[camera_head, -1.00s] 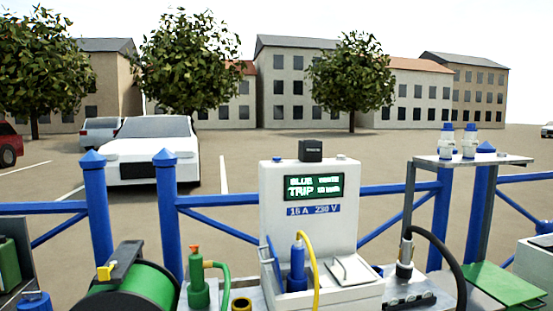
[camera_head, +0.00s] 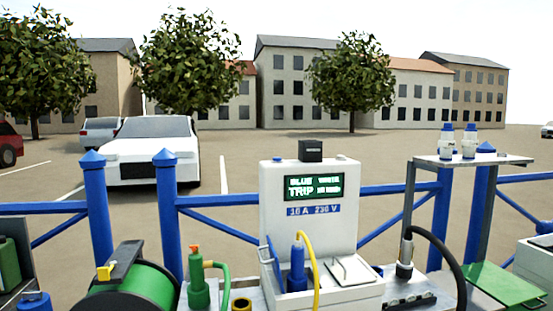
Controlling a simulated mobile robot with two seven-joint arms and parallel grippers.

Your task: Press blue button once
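A white power box (camera_head: 282,225) stands in the middle of the head view. Its green display (camera_head: 313,187) shows the words BLUE and TRIP, with smaller text that I cannot read surely. A blue label below it reads 16 A 230 V. A small blue part (camera_head: 277,158) sits on the box's top edge at the left; I cannot tell whether it is a button. A blue plug (camera_head: 297,266) with a yellow cable stands in the box's lower front, beside a light square flap (camera_head: 352,270). Neither of my grippers is in view.
A green hose reel (camera_head: 135,290) and a green fitting with an orange top (camera_head: 197,280) stand left of the box. A black cable with a connector (camera_head: 405,262) and a raised shelf (camera_head: 470,160) with two blue-white fittings are at right. Blue railing (camera_head: 168,215) runs behind.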

